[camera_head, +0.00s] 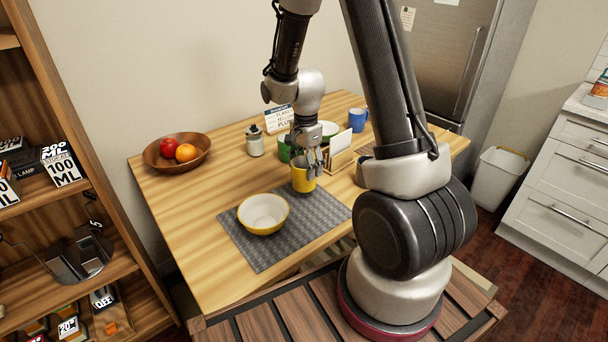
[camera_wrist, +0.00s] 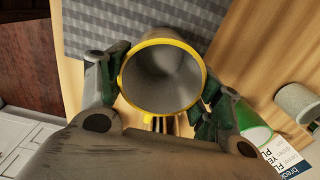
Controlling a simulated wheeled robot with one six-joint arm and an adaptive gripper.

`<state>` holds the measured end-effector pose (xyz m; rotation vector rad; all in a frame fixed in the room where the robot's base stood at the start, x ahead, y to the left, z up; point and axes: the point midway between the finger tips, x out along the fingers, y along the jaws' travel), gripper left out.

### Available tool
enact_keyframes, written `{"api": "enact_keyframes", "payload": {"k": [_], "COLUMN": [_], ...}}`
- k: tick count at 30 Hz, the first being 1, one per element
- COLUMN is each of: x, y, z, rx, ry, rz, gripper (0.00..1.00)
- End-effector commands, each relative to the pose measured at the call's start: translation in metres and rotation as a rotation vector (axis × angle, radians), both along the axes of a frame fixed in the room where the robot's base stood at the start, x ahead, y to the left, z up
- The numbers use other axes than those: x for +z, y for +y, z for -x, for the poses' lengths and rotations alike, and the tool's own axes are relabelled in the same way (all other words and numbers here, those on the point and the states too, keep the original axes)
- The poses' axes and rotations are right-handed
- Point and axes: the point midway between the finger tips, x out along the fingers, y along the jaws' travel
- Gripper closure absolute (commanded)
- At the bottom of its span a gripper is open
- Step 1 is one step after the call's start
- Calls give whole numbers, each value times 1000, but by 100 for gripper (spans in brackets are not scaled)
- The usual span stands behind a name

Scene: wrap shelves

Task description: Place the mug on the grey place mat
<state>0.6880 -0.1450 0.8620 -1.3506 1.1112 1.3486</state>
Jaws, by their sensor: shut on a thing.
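A yellow mug (camera_head: 302,177) with a grey inside is held upright between the fingers of my gripper (camera_head: 308,158). In the wrist view the mug (camera_wrist: 162,80) opens towards the camera, with a finger of my gripper (camera_wrist: 160,92) on each side. The grey woven place mat (camera_head: 318,213) lies near the table's front edge; its checked surface also shows at the top of the wrist view (camera_wrist: 85,35). The mug appears over the mat's far right edge. I cannot tell whether its base touches anything.
A yellow-rimmed bowl (camera_head: 263,214) stands on the mat's left part. Behind my gripper are a green item (camera_head: 284,149), a jar (camera_head: 255,141) and a card (camera_head: 279,118). A blue mug (camera_head: 358,119) and fruit bowl (camera_head: 177,164) stand farther off. The mat's right part is clear.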

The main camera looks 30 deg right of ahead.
Motion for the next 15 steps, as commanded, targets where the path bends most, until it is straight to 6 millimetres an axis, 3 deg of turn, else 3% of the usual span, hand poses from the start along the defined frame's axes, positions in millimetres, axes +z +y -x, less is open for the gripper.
{"api": "enact_keyframes", "payload": {"k": [6,15], "x": [-29,-30], "y": [0,0], "z": [0,0], "rx": [0,0], "ry": [1,0], "rz": [0,0], "gripper": [67,67]}}
